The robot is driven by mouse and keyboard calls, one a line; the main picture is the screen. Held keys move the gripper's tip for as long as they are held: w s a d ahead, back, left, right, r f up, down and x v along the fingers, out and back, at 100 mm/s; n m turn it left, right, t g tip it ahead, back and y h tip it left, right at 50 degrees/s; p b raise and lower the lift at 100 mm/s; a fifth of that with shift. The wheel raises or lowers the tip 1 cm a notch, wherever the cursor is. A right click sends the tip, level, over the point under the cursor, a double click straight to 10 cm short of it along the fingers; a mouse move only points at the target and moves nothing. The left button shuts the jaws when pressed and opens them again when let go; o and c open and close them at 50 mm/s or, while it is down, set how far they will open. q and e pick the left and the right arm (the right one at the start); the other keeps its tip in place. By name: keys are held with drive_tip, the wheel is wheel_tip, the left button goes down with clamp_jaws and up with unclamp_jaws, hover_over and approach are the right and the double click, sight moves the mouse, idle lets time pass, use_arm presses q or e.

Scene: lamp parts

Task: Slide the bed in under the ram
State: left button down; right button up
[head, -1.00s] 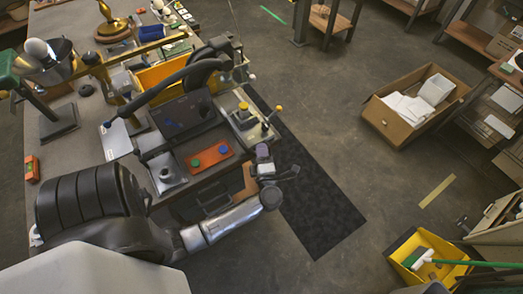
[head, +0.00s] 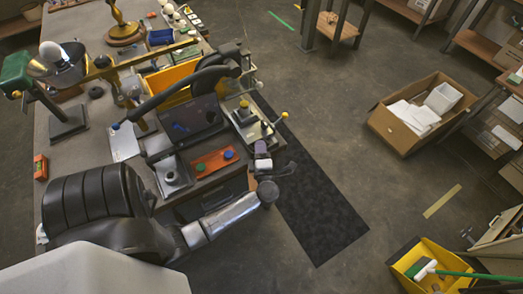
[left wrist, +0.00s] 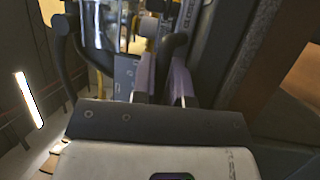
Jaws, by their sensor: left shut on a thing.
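A small pale bed-like unit (head: 246,122) with a yellow knob sits at the bench's right edge, beside the dark press (head: 213,75). I cannot tell for certain that this unit is the bed, and the ram's lower end is hidden. My left gripper (head: 261,152) is just off the bench edge, on the near side of the unit. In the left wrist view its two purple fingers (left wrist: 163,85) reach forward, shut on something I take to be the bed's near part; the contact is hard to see. My right gripper is not in view.
An orange plate (head: 214,162) with green and blue knobs lies nearer on the bench. A yellow-ended lever (head: 284,116) projects at the right. A long black handle (head: 160,100) crosses the bench. A dark mat (head: 310,205) lies on open floor.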

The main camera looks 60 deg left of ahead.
use_arm(q)
drive_tip(key=c, duration=1.2)
unclamp_jaws()
drive_tip(key=shift+w+d, duration=0.1)
drive_tip(key=shift+o, duration=0.3)
drive_tip(key=shift+f, duration=0.1)
drive_tip(key=shift+d+f, duration=0.1)
